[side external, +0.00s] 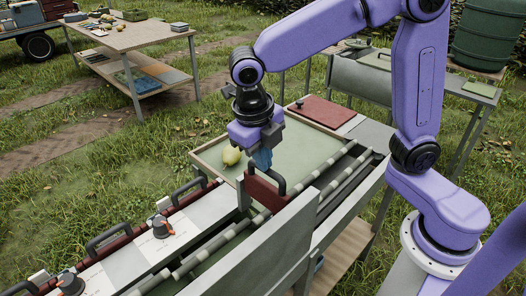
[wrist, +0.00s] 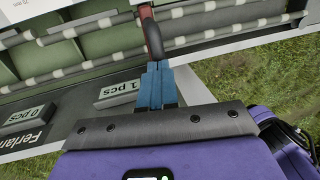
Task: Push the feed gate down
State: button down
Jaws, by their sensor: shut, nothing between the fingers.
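The feed gate (side external: 262,193) is a dark red panel with a black loop handle, standing across the roller lane in the side view. In the wrist view its dark handle (wrist: 153,42) shows just beyond my fingertips, with a bit of red panel above. My gripper (side external: 262,162) has blue fingers pointing down at the top of the gate, by the handle. In the wrist view my gripper (wrist: 157,72) is shut, with the two blue fingers together and nothing between them. The fingertips overlap the handle's end there; I cannot tell whether they touch it.
A tall grey panel (side external: 275,250) stands in front of the lane. Other red gates with black handles (side external: 106,240) line the left side. A red board (side external: 325,112) lies behind.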

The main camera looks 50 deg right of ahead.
aim_at(264, 184)
notch_tip(264, 184, down, 6)
jog(key=shift+f, duration=0.2)
jog(key=shift+s+f, duration=0.15)
jog(key=shift+f, duration=0.3)
jog(key=shift+r, duration=0.1)
notch_tip(264, 184, up, 14)
jog(key=a+f, duration=0.1)
jog(key=a, duration=0.2)
jog(key=s+d+f+m+y, duration=0.1)
jog(key=s+d+f+m, duration=0.3)
jog(key=s+d+m, duration=0.3)
jog(key=s+d+f+m+y, duration=0.1)
jog(key=s+d+f+m, duration=0.4)
jog(key=s+m, duration=0.5)
jog(key=d+m, duration=0.2)
jog(key=m, duration=0.4)
jog(key=shift+s+d+y, duration=0.3)
jog(key=shift+d, duration=0.05)
